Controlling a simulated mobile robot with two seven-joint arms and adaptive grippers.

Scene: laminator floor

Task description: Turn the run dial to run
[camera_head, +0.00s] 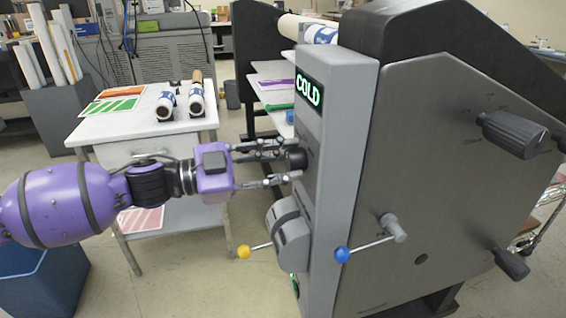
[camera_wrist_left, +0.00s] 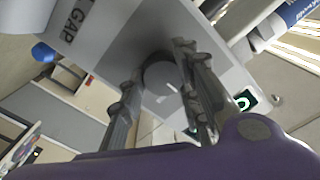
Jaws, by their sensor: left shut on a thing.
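The run dial (camera_head: 296,158) is a dark round knob on the grey front panel of the laminator, below a lit green "COLD" display (camera_head: 309,91). My left gripper (camera_head: 284,165) reaches in from the left and is shut on the dial, one finger on each side. In the left wrist view the dial (camera_wrist_left: 160,76) shows as a grey disc with a pale pointer mark between the two fingers (camera_wrist_left: 155,95). The dial's printed labels are too small or hidden to read. My right gripper is in neither view.
Below the dial, a grey housing (camera_head: 289,236) carries a yellow-knobbed lever (camera_head: 245,252). A blue-knobbed lever (camera_head: 342,254) sits on the side plate. A white table (camera_head: 120,135) with rolls and coloured sheets stands behind my left arm. A blue bin (camera_head: 45,280) is at lower left.

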